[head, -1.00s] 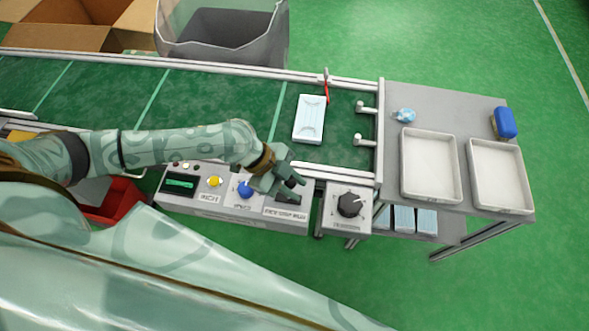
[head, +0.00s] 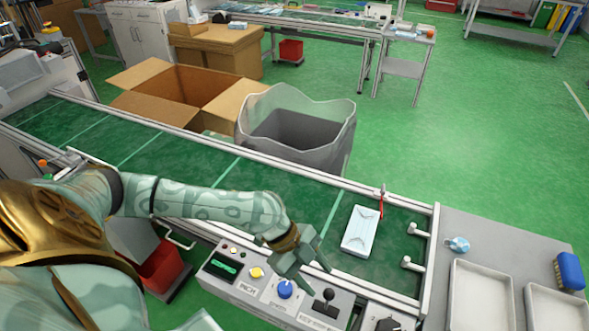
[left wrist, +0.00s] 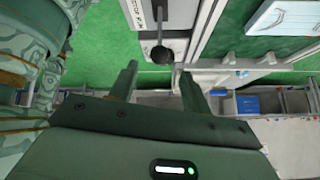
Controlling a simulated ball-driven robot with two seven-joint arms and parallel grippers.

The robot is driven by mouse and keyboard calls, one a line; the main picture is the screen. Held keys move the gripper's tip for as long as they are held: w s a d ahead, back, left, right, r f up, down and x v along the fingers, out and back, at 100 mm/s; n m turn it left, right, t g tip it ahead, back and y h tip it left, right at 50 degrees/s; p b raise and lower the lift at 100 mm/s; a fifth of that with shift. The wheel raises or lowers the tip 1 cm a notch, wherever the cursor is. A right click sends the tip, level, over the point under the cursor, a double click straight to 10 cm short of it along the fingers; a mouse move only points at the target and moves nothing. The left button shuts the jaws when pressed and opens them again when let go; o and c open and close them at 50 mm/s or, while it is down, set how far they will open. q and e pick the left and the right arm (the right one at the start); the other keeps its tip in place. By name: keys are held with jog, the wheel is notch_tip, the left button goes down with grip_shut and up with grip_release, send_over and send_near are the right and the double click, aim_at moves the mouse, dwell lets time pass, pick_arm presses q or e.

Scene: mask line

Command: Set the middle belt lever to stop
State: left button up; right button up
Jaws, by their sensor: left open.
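The belt lever (head: 328,298) is a short stem with a black ball knob, standing on the right part of the grey control panel (head: 250,292). In the left wrist view the lever knob (left wrist: 162,54) shows just beyond my fingertips, roughly between them. My left gripper (head: 318,277) is open and empty, just above and left of the lever in the head view. Its two fingers also show in the left wrist view (left wrist: 158,74), spread apart and apparently not touching the knob. A label lies beside the lever; its words are too small to read surely. My right gripper is out of view.
The panel also carries a blue knob (head: 285,289) and a yellow button (head: 256,272). A black dial (head: 387,324) is to the right. A pale mask pack (head: 360,231) lies on the green belt (head: 190,172) near a red flag (head: 381,203). White trays (head: 481,310) stand at right.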

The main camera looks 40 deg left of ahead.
pick_arm(q)
jog(key=p+v, duration=0.1)
jog(key=v, duration=0.6)
jog(key=shift+a+r, duration=0.25)
